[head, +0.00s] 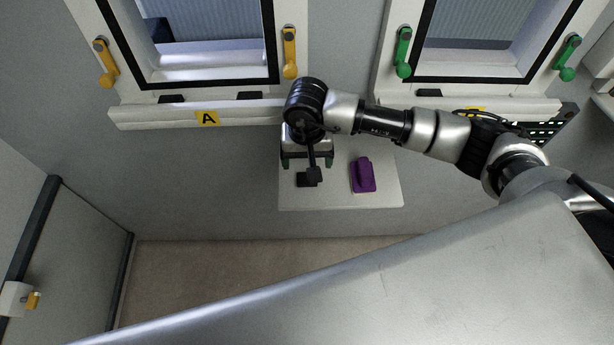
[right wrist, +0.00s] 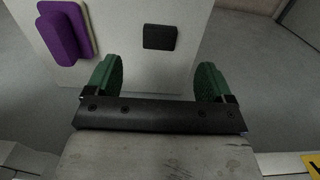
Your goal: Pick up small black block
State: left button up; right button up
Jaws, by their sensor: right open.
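The gripper appears above the shelf and not touching the block. My left gripper is not in view.
A purple block-like object (head: 363,175) lies on the shelf right of the black block; it also shows in the right wrist view (right wrist: 62,32). The window sill marked A (head: 207,118) runs behind. Window frames with yellow (head: 290,52) and green handles (head: 403,52) stand above.

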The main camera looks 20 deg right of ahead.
aim_at(307, 181)
notch_tip(307, 181, down, 3)
jog(key=shift+f+p, duration=0.1)
jog(key=shift+p, duration=0.2)
notch_tip(307, 181, down, 5)
jog(key=shift+s+r+p, duration=0.1)
jog(key=shift+s+p, duration=0.05)
jog(key=shift+p, duration=1)
jog(key=shift+f, duration=0.3)
jog(key=c, duration=1)
jog(key=shift+r, duration=0.1)
